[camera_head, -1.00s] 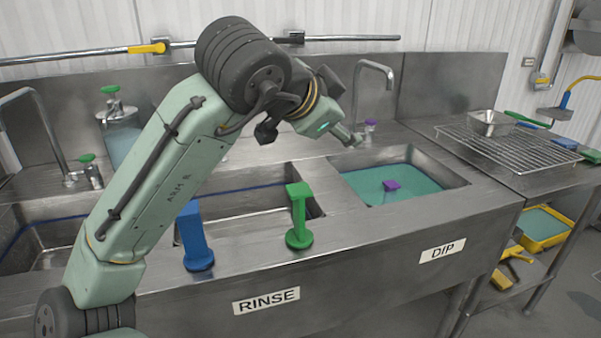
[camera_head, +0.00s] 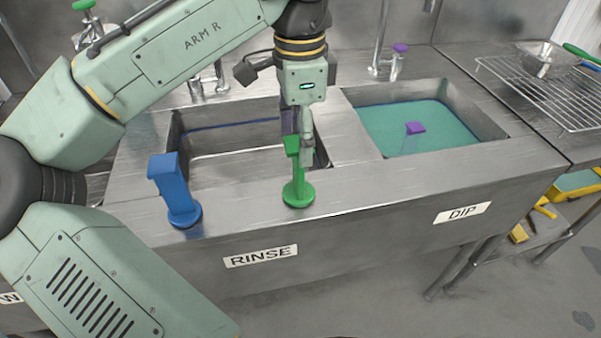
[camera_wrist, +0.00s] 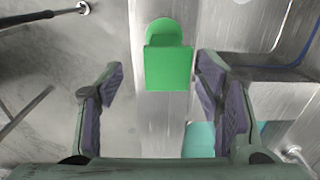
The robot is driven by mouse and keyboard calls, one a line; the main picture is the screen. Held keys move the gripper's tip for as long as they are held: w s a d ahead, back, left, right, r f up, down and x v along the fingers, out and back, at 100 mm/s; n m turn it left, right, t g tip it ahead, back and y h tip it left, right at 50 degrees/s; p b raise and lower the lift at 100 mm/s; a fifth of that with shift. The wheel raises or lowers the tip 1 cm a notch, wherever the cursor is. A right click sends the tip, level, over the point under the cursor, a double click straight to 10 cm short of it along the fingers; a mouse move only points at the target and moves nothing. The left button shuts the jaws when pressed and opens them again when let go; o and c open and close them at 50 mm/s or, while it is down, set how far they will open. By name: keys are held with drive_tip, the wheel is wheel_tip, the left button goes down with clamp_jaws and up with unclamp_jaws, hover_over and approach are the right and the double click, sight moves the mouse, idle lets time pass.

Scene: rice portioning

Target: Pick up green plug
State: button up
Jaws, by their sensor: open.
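The green plug (camera_head: 298,187) stands upright on the sink's front ledge, with a round base and a tall handle. My gripper (camera_head: 306,150) points down at the plug's handle and partly overlaps it in the head view. In the wrist view the green plug (camera_wrist: 168,66) lies ahead, between the lines of the two fingers. My gripper (camera_wrist: 160,98) is open there, with dark pads on both sides and nothing between them. I cannot tell from the head view whether a finger touches the plug.
A blue plug (camera_head: 175,190) stands on the same ledge to the left. The rinse basin (camera_head: 240,135) lies behind the plugs. The dip basin (camera_head: 440,115) at right holds teal liquid and a purple plug (camera_head: 414,128). A wire rack (camera_head: 550,92) is at the far right.

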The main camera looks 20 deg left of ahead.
sight(298, 165)
wheel_tip(298, 165, down, 2)
drive_tip(key=shift+w+f, duration=0.1)
drive_tip(key=shift+f, duration=0.15)
drive_tip(key=f+b, duration=0.2)
drive_tip(key=f, duration=0.1)
drive_tip(key=f+b, duration=0.1)
drive_tip(key=b, duration=0.1)
drive_tip(key=shift+w+a+f, duration=0.2)
drive_tip(key=shift+a+f, duration=0.05)
drive_tip(key=shift+f, duration=0.15)
drive_tip(key=shift+c, duration=0.2)
clamp_jaws()
drive_tip(key=shift+r, duration=0.2)
